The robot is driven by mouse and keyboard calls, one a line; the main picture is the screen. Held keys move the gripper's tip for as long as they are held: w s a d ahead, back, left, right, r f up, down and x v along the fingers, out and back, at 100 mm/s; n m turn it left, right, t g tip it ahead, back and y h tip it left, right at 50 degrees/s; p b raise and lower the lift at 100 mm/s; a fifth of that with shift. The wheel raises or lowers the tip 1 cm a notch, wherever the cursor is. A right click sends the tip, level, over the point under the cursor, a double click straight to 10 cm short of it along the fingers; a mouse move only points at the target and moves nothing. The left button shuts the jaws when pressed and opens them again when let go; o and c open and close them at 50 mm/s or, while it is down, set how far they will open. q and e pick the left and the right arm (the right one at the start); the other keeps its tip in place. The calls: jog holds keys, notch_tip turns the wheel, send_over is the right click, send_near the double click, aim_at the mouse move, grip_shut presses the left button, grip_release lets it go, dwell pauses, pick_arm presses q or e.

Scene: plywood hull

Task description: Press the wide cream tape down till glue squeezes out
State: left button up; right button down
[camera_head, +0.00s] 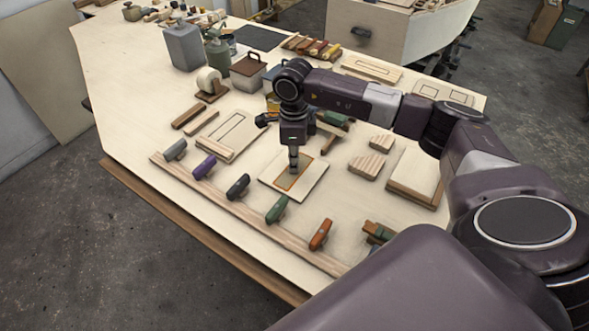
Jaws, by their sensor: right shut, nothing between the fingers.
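A pale square board (314,184) lies near the middle of the bench. On it is a tan-grey strip (287,183) with an orange outline; it may be the wide cream tape, but it is too small to be sure. My right gripper (294,170) points straight down over the strip, shut and empty. Its tip is at or just above the strip; I cannot tell whether it touches. The tip hides part of the strip. I cannot make out squeezed-out glue. My left gripper is not in view.
A rail (229,200) with several coloured-handled tools runs along the front edge. A cream roll on a stand (209,83), a grey canister (184,46) and a lidded box (247,72) stand at the back left. Stepped wooden blocks (370,164) and another board (414,178) lie to the right.

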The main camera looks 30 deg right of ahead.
jog(key=shift+r+p, duration=1.95)
jog(key=shift+r, duration=1.6)
jog(key=shift+a+f, duration=0.1)
jog(key=shift+f, duration=0.05)
